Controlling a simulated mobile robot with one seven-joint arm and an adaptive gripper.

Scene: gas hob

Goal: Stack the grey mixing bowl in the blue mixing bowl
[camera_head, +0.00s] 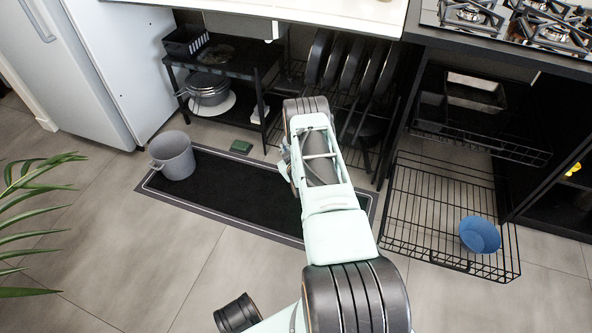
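The blue mixing bowl (480,235) sits tilted in the front right corner of a pulled-out black wire drawer. A deep grey bucket-like vessel (173,156) with a side handle stands upright on the dark floor mat; I cannot tell whether it is the grey mixing bowl. No other grey bowl shows clearly. My arm reaches up the middle of the picture, well left of the blue bowl. My gripper (288,166) is mostly hidden behind the arm. I cannot see its fingers or whether it holds anything.
The wire drawer (425,205) juts out low at the right, mostly empty. Shelves with a pot (207,90) and upright pans (350,62) stand behind. The gas hob (515,22) is top right; plant leaves intrude at left.

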